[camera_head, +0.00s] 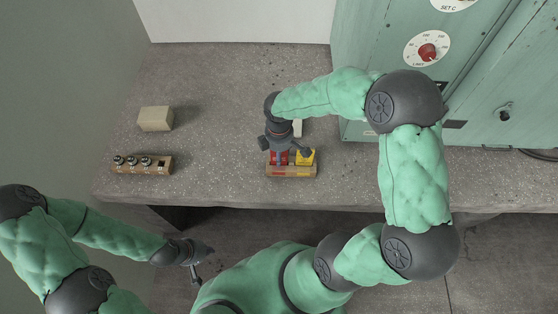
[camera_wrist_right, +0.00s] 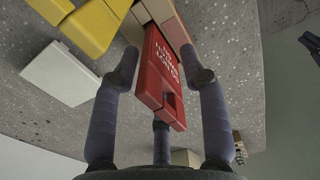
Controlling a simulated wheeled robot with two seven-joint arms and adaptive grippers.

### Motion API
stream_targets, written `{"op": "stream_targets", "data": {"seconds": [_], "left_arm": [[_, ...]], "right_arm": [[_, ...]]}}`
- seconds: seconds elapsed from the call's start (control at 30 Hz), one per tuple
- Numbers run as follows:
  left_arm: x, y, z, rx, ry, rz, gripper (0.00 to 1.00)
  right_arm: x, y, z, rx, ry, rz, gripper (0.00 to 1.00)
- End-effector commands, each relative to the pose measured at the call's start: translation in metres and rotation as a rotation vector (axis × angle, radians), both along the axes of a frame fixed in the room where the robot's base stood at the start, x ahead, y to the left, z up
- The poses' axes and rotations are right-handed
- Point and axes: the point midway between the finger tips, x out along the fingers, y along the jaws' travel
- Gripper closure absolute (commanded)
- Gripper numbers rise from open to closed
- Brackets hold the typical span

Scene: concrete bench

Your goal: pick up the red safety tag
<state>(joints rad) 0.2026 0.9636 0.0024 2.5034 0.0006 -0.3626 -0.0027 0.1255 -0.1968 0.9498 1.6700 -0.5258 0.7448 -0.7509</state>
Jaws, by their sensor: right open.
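The red safety tag (camera_head: 278,158) stands in a wooden holder (camera_head: 291,172) near the bench's front edge, partly hidden by my right gripper (camera_head: 285,146) in the head view. In the right wrist view the red tag (camera_wrist_right: 160,75), with white lettering, lies between the spread fingers of my right gripper (camera_wrist_right: 163,70). The fingers are open around it; whether any touches it I cannot tell. My left gripper (camera_head: 204,264) hangs in front of the bench, away from the tag, empty with its fingers apart.
A yellow tag (camera_head: 307,157) stands right beside the red one. A pale block (camera_head: 298,127) is just behind the holder. A beige block (camera_head: 155,119) and a wooden rack with small metal parts (camera_head: 142,165) are at left. A green cabinet (camera_head: 450,75) stands at right.

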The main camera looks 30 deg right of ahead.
Motion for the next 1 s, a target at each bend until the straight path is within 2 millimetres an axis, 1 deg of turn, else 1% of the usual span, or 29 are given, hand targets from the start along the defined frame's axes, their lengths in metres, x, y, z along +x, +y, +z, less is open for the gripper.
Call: {"op": "stream_targets", "data": {"seconds": [0.03,0.1,0.2,0.37,0.4,0.47,0.5,0.53,0.57,0.9,1.0], "left_arm": [[0.000,0.000,-0.008,0.000,0.000,0.000,1.00],[0.000,0.000,-0.011,0.000,0.000,0.000,1.00],[0.000,0.000,-0.012,0.000,0.000,0.000,1.00],[0.000,0.000,-0.010,0.000,0.000,0.000,1.00],[0.000,0.000,-0.010,0.000,0.000,0.000,1.00],[0.000,0.000,-0.010,0.000,0.000,0.000,1.00],[0.000,0.000,-0.010,0.000,0.000,0.000,1.00],[0.000,0.000,-0.010,0.000,0.000,0.000,1.00],[0.000,0.000,-0.010,0.000,0.000,0.000,1.00],[0.000,0.000,-0.010,0.000,0.000,0.000,1.00],[0.000,0.000,-0.008,0.000,0.000,0.000,1.00]], "right_arm": [[0.000,0.000,-0.012,0.000,0.001,0.000,0.56],[-0.001,0.000,-0.020,-0.001,0.003,0.000,0.56],[0.000,0.000,-0.023,0.000,0.000,0.000,0.56],[0.000,0.000,-0.021,0.000,0.000,0.000,0.56],[0.000,0.000,-0.021,0.000,0.000,0.000,0.62],[0.000,0.000,-0.021,0.000,0.000,0.000,0.79],[0.000,0.000,-0.021,0.000,0.000,0.000,0.90],[0.000,0.000,-0.021,0.000,0.000,0.000,0.99],[0.000,0.000,-0.021,0.000,0.000,0.000,1.00],[0.000,0.000,-0.021,0.000,0.000,0.000,1.00],[0.000,0.000,-0.017,-0.001,-0.001,0.000,1.00]]}}
